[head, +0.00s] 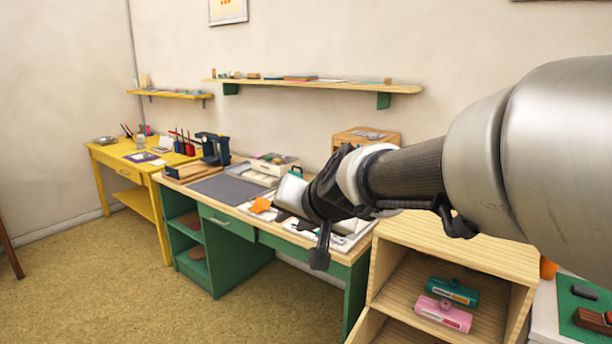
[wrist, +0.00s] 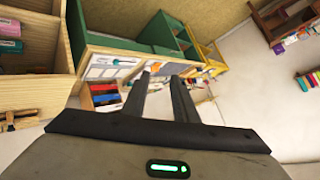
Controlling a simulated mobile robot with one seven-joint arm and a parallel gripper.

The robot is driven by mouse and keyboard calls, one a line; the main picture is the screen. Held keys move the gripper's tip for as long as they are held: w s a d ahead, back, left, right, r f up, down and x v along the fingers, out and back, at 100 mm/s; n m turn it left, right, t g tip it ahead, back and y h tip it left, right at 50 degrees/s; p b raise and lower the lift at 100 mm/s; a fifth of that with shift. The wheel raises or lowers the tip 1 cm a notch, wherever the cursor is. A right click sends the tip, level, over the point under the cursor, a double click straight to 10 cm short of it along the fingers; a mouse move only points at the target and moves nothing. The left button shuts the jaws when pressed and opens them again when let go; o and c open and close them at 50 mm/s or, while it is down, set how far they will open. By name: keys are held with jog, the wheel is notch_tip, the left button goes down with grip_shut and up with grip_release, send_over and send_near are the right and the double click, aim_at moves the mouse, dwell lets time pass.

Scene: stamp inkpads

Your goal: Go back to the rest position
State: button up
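My gripper (head: 298,222) hangs in the air in front of the green desk in the head view, at the end of my outstretched arm. In the wrist view my gripper (wrist: 160,78) shows two dark fingers with a gap between them and nothing held. A pink box (head: 441,314) and a teal box (head: 452,291), which look like inkpads, lie in the wooden shelf unit (head: 455,235), well apart from the gripper. They also show at the left edge of the wrist view, the pink box (wrist: 10,28) and the teal box (wrist: 10,46).
The green desk (head: 228,222) carries a grey mat (head: 222,189), trays, papers and an orange piece (head: 260,205). A yellow table (head: 110,157) stands in the far left corner. A wall shelf (head: 340,86) hangs above the desk. Open floor (head: 90,290) lies at the front left.

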jog(key=s+d+f+n+g+h, duration=0.1)
jog(key=s+d+f+g+h, duration=0.15)
jog(key=s+d, duration=0.7)
jog(key=s+d+f+n+g+h, duration=0.1)
jog(key=s+d+f+h, duration=0.15)
jog(key=s+d, duration=0.7)
jog(key=s+a+r+p, duration=0.1)
jog(key=s+r+p, duration=0.1)
jog(key=r+p, duration=0.7)
jog(key=s+a+r+p, duration=0.1)
jog(key=s+r+p, duration=0.1)
jog(key=r+p, duration=0.8)
jog(key=shift+s+a+r+y+p, duration=0.15)
jog(key=shift+s+a+y+p, duration=0.2)
jog(key=shift+p, duration=0.45)
jog(key=shift+g, duration=0.25)
